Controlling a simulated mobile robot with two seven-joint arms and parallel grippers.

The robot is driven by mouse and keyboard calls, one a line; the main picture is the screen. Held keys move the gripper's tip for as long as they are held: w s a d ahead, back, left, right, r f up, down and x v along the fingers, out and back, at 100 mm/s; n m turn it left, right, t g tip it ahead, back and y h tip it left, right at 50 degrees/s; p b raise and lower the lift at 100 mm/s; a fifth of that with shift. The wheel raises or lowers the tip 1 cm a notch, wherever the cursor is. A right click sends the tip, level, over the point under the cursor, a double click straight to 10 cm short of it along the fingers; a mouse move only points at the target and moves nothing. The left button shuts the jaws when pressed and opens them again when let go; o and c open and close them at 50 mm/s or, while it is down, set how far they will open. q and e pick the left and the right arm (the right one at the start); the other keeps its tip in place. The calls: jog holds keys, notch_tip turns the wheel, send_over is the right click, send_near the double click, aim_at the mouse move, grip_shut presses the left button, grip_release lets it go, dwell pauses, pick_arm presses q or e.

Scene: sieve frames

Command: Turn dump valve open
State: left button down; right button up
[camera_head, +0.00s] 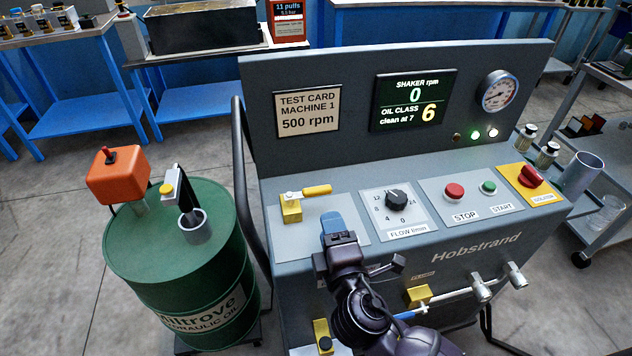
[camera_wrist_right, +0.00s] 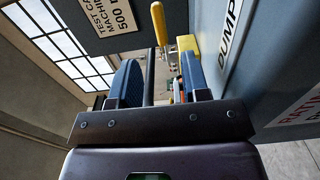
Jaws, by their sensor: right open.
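The dump valve shows in the head view as a yellow block (camera_head: 291,208) with a yellow lever handle (camera_head: 317,190), on the left of the machine's sloped panel. The handle points right, along the panel. In the right wrist view the yellow handle (camera_wrist_right: 158,24) and yellow block (camera_wrist_right: 187,43) lie beyond the fingers, beside a label reading DUMP (camera_wrist_right: 230,30). My right gripper (camera_head: 332,222), with blue fingers, is in front of the valve, to its lower right, and apart from the handle. It is open with nothing between its fingers (camera_wrist_right: 160,80). My left gripper is out of view.
Right of the valve are a flow knob (camera_head: 397,198), a red stop button (camera_head: 454,192), a green start button (camera_head: 488,187) and a red isolator switch (camera_head: 530,176). A green oil drum (camera_head: 180,265) stands at left, beside a dark handrail (camera_head: 246,180). A lower yellow valve (camera_head: 419,295) is near my arm.

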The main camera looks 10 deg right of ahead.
aim_at(319, 195)
jog(key=w, duration=1)
jog(key=shift+w, duration=0.2)
grip_shut()
